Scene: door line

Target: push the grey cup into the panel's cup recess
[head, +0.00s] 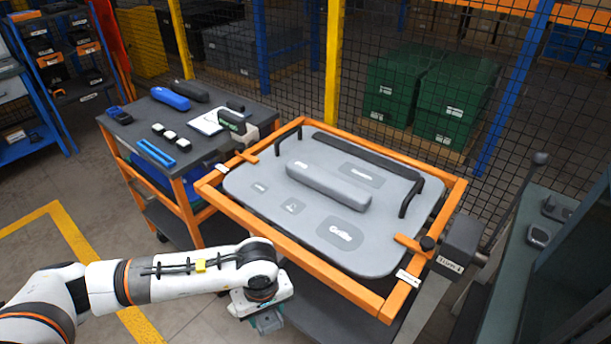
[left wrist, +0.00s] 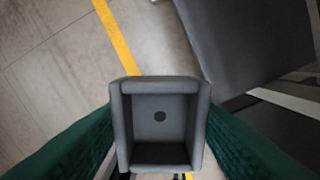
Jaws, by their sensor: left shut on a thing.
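My left gripper (head: 268,318) hangs in front of the near left corner of the orange frame, below the panel's top. In the left wrist view its two green fingers (left wrist: 160,140) are shut on the grey cup (left wrist: 160,92), a square open box with a dark round spot in its floor. In the head view the cup (head: 270,325) shows only in small part under the gripper. The light grey panel (head: 395,245) lies in the frame with several darker, labelled patches. The labels are too small to read surely, so I cannot tell which is the cup recess. My right gripper is not in view.
The orange frame (head: 330,281) surrounds the panel. A long grey armrest (head: 328,187) and a dark bar (head: 360,154) stand up from it. A cart (head: 190,150) with tools is at left. A grey bench (head: 560,260) is at right. Mesh fencing closes the back.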

